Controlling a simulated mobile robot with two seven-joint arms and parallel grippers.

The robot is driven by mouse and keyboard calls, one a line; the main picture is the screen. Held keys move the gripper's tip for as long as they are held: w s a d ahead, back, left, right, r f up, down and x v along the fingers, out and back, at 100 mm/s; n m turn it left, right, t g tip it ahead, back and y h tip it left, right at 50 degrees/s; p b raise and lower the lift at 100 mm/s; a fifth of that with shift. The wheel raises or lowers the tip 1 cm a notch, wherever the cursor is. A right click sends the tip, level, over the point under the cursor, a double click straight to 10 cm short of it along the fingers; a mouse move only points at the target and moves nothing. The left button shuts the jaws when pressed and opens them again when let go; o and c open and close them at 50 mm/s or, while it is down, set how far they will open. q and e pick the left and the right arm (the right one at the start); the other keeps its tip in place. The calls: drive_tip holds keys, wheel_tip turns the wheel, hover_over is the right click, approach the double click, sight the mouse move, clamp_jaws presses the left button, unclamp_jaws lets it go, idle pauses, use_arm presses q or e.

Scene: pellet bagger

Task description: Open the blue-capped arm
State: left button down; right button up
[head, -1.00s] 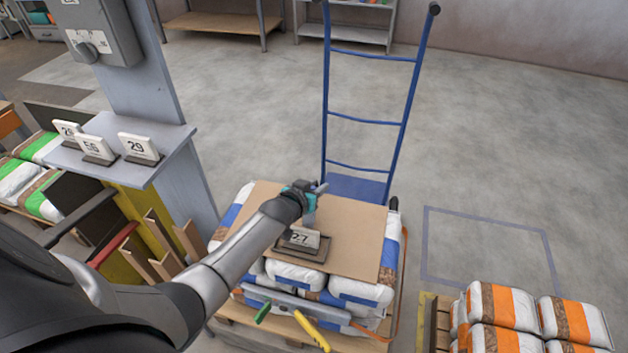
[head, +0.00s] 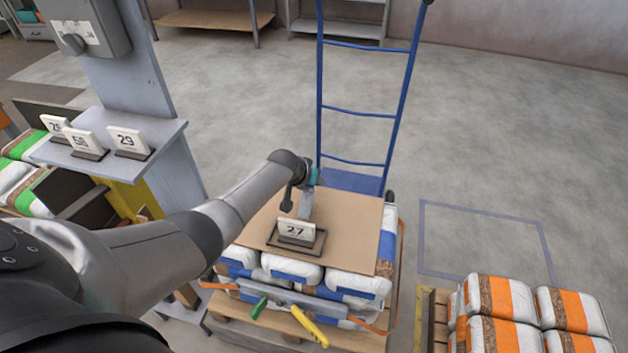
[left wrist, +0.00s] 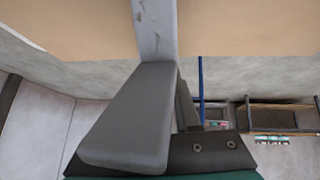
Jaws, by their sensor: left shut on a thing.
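My left gripper (head: 297,200) is above the cardboard sheet (head: 352,215) on top of the stacked bags. It is shut on a narrow grey bar (head: 306,204), which stands up behind the number card "27" (head: 297,230). In the left wrist view the worn grey bar (left wrist: 153,30) runs away from between the fingers; a large grey finger covers part of it. I see no blue cap; it may be hidden by the gripper. A green-capped arm (head: 259,308) and a yellow-capped arm (head: 309,326) stick out at the stack's front. My right gripper is not in view.
A blue hand truck (head: 358,112) stands behind the stack. Orange-striped bags (head: 500,310) lie on a pallet at the right. A grey post (head: 130,70) with a shelf of number cards (head: 185,128) is at the left.

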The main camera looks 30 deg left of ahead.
use_arm(q)
drive_tip(key=c, duration=0.6)
unclamp_jaws()
drive_tip(key=shift+s+r+p, duration=0.3)
drive_tip(key=shift+r+p, duration=0.05)
drive_tip(key=shift+p, duration=0.1)
drive_tip(key=p+v, duration=0.7)
drive_tip(key=v, duration=0.7)
drive_tip(key=shift+r, duration=0.1)
